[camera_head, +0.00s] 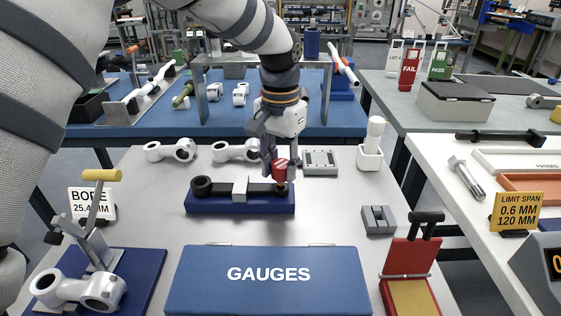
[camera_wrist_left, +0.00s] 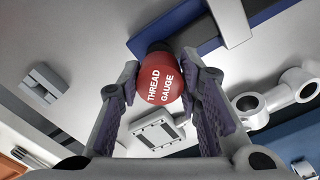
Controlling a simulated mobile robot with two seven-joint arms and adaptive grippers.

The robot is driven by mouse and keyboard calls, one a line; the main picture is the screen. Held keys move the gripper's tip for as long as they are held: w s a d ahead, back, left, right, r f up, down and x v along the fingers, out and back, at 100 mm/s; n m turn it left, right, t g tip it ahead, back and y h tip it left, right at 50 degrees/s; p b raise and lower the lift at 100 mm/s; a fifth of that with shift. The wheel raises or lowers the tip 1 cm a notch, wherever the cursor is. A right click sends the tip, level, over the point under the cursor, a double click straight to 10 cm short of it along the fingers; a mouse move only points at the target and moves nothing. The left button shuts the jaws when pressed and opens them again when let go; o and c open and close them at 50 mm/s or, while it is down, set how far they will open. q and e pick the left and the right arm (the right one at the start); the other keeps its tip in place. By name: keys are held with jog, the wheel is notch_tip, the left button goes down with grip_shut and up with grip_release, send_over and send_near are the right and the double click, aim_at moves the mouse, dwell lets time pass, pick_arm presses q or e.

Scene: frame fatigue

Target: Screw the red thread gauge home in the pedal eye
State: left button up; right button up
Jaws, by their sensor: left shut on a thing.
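The red thread gauge (camera_head: 280,171) stands at the right end of a black crank arm (camera_head: 216,188), where the pedal eye is. The crank lies in a blue fixture (camera_head: 240,206) with a pale clamp block over its middle. My left gripper (camera_head: 277,166) is shut on the gauge from above. In the left wrist view the gauge (camera_wrist_left: 161,80) sits between the two fingers (camera_wrist_left: 162,84), its lettering facing the camera. The eye is hidden behind the gauge, so I cannot tell how deep the thread sits. My right gripper is not in view.
A blue GAUGES case (camera_head: 268,281) lies in front of the fixture. Silver connecting rods (camera_head: 235,151) lie behind it, beside a grey plate (camera_head: 320,162) and a white holder (camera_head: 370,157). A grey block (camera_head: 378,220) and red stand (camera_head: 408,262) are at right.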

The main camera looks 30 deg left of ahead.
pick_arm(q)
jog(key=shift+f, duration=0.7)
jog(key=shift+o, duration=0.5)
